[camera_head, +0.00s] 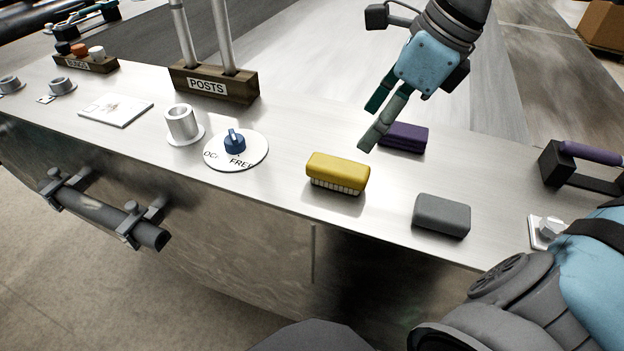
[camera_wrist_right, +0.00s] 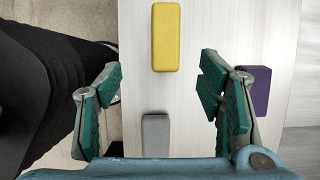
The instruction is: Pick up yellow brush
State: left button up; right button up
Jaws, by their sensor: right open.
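The yellow brush (camera_head: 338,172) lies on the metal bench top with its pale bristles down. In the right wrist view the yellow brush (camera_wrist_right: 166,37) is at the top centre, ahead of the gap between the fingers. My right gripper (camera_head: 370,127) is above the bench, up and to the right of the brush in the head view. Its green fingers are spread apart and empty, and they do not touch the brush. The right gripper (camera_wrist_right: 161,78) also shows open in the wrist view. My left gripper is not in view.
A grey block (camera_head: 441,215) lies right of the brush and a purple block (camera_head: 404,137) lies behind it. A round dial plate (camera_head: 236,151) with a blue knob is to the left. A posts holder (camera_head: 214,84) stands farther back. The bench's front edge is close.

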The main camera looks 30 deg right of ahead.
aim_at(341, 165)
jog(key=x, duration=0.5)
jog(key=d+b+x, duration=0.1)
jog(key=x, duration=0.2)
jog(key=shift+w+d+f, duration=0.1)
jog(key=x, duration=0.3)
jog(key=a+x, duration=0.1)
jog(key=x, duration=0.1)
jog(key=shift+w, duration=0.35)
jog(key=shift+w+d, duration=0.1)
jog(key=shift+w, duration=0.05)
jog(key=shift+d, duration=0.1)
jog(key=shift+f+b, duration=0.1)
jog(key=shift+b, duration=0.25)
jog(key=shift+c, duration=0.4)
jog(key=c, duration=1.3)
